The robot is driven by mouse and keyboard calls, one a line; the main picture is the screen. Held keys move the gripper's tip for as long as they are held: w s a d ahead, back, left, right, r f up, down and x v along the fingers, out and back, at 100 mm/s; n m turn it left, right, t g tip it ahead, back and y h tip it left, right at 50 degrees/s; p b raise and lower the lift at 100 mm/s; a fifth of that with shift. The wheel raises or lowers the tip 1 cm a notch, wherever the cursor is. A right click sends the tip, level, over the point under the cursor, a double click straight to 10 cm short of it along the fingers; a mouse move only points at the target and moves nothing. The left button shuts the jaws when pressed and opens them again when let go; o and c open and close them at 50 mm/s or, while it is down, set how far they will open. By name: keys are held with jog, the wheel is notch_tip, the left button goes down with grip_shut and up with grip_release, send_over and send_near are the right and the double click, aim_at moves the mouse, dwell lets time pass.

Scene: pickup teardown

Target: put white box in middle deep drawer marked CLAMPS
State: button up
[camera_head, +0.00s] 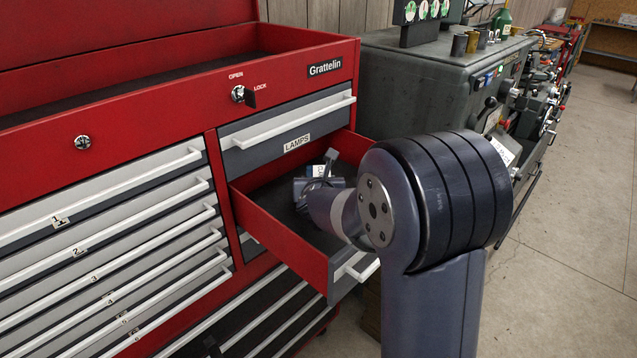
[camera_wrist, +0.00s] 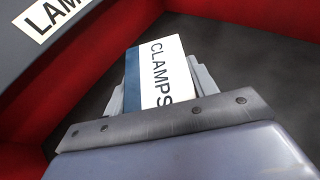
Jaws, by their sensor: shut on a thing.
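The white box (camera_head: 317,171) has a blue side, and CLAMPS is printed on its white face. In the wrist view, the box (camera_wrist: 163,65) sits between the two fingers of my gripper (camera_wrist: 158,88). My gripper (camera_head: 320,186) is shut on the box inside the open deep drawer (camera_head: 280,240), below the drawer labelled LAMPS. The drawer's red wall (camera_wrist: 245,22) and dark floor show in the wrist view. I cannot tell whether the box touches the floor. The open drawer's front label is not readable; my arm hides part of the drawer.
The shut LAMPS drawer (camera_head: 288,118) is directly above the open one. Shallow numbered drawers (camera_head: 110,235) are shut on the left. A grey machine (camera_head: 425,85) stands behind and right of the red cabinet. The drawer floor around the box looks bare where visible.

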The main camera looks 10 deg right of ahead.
jog(key=shift+f+b, duration=0.15)
jog(key=shift+b, duration=0.15)
jog(key=o, duration=1.3)
jog(key=shift+r, duration=0.2)
jog(key=shift+s+r+p, duration=0.1)
jog(key=shift+p, duration=0.25)
jog(key=v, duration=1.1)
jog(key=shift+s+a+p, duration=0.15)
jog(key=shift+s+p, duration=0.15)
jog(key=shift+s, duration=0.1)
